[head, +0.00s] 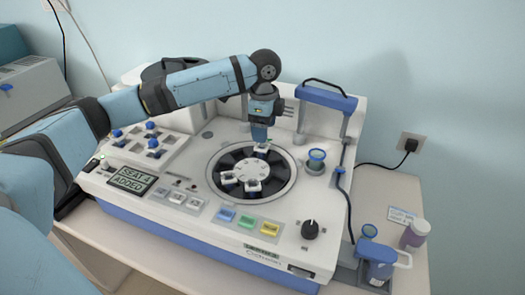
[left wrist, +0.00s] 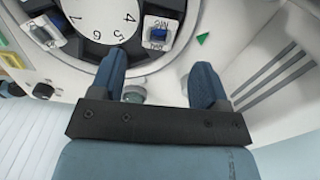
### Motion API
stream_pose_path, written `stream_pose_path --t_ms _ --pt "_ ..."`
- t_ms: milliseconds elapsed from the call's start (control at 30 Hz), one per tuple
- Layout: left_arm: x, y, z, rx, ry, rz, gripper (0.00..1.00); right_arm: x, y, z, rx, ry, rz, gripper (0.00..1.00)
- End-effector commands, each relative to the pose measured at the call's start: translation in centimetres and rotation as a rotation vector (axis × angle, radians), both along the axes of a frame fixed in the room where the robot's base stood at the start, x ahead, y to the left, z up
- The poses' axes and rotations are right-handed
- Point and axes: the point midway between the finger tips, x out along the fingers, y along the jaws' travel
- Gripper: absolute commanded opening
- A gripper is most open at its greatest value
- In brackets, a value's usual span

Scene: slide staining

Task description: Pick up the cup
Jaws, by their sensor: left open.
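A small blue-rimmed cup (head: 316,157) stands on the white machine deck, right of the round carousel (head: 292,170). My left gripper (head: 260,138) points down over the carousel's back edge, left of the small cup. In the left wrist view my left gripper (left wrist: 158,64) has its two blue fingers apart, with nothing held. A white holder with a blue part (left wrist: 160,29) sits on the carousel beyond the fingertips. My right gripper is not in view.
White holders (head: 229,178) sit on the carousel. A rack with blue-topped pieces (head: 152,143) stands left, and a blue-topped arch (head: 327,97) rises behind the small cup. A display (head: 132,180) reads "SEAT 4 ADDED".

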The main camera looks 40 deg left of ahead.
Motion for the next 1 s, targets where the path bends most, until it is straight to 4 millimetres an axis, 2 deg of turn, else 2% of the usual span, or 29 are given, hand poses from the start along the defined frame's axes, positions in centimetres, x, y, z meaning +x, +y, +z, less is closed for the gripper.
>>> stream_pose_path --t_ms 167,433,733,767,900,1000 --pt "0.0 0.0 -1.1 0.001 0.001 0.0 0.69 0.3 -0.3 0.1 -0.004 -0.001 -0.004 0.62" --pt "-0.1 -0.2 -5.0 0.001 0.001 0.0 0.69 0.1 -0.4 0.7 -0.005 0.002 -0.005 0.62" --pt "0.0 -0.2 -5.7 0.001 -0.002 0.0 0.69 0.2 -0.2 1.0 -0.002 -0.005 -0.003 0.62" --pt "0.0 -0.2 -5.7 0.001 -0.002 0.0 0.67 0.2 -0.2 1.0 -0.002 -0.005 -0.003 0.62" --pt "0.0 -0.2 -5.7 0.001 -0.002 0.0 0.35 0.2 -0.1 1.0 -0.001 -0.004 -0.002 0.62" --pt "0.0 -0.2 -5.7 0.001 -0.002 0.0 0.16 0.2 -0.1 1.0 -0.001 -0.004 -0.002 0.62"
